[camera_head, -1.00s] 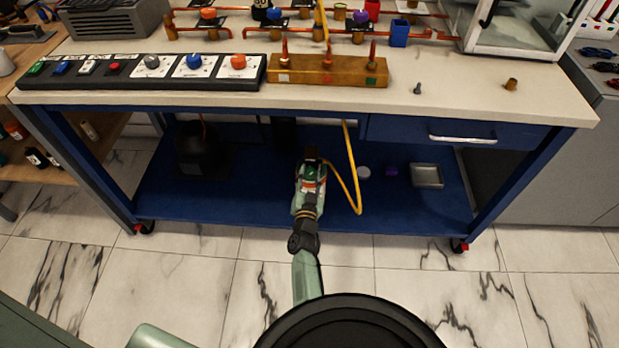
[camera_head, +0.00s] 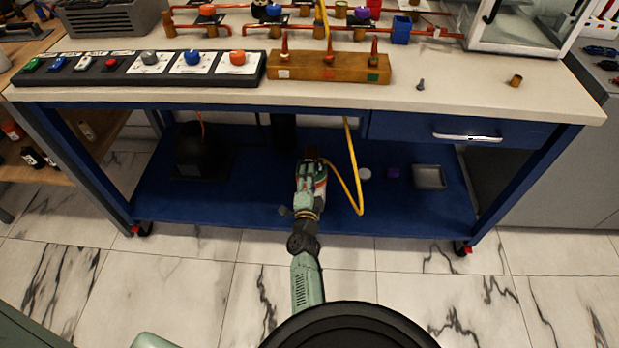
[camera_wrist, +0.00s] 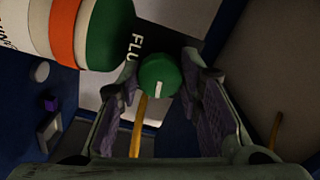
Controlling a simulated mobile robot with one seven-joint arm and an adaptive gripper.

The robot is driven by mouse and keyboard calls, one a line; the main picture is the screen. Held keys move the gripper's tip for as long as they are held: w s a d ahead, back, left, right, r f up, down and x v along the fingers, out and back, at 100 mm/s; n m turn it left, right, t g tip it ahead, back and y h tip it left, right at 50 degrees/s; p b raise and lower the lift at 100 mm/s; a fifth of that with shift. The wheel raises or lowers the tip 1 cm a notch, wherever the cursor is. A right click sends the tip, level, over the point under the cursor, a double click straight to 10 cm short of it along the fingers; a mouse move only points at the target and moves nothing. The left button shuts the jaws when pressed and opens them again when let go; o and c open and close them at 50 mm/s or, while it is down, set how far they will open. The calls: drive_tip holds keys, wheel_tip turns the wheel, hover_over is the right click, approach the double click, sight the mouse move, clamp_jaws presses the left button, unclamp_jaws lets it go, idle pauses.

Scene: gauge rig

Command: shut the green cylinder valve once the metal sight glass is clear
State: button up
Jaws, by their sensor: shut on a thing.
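The green valve knob (camera_wrist: 158,76), with a white mark, sits between the fingers of my gripper (camera_wrist: 163,82) in the wrist view; the gripper is shut on it. The cylinder (camera_wrist: 75,30), with white, orange and green bands, lies beside it at the upper left. In the head view my gripper (camera_head: 311,172) reaches under the bench, and the arm hides most of the cylinder (camera_head: 321,180). The sight glass cannot be made out; copper pipework (camera_head: 345,29) runs along the bench back and is cut off at the top.
The blue lower shelf (camera_head: 260,212) holds a dark dome-shaped object (camera_head: 196,150), a purple block (camera_head: 392,173) and a grey tray (camera_head: 429,177). A yellow hose (camera_head: 354,170) hangs close right of my gripper. The benchtop (camera_head: 480,95) is above the arm.

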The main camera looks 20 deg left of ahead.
drive_tip(key=shift+w+r+m, duration=0.1)
drive_tip(key=shift+m, duration=0.8)
drive_tip(key=o, duration=1.2)
drive_tip(key=shift+c, duration=0.2)
drive_tip(key=v, duration=0.7)
drive_tip(key=shift+s, duration=0.3)
drive_tip(key=shift+d, duration=0.1)
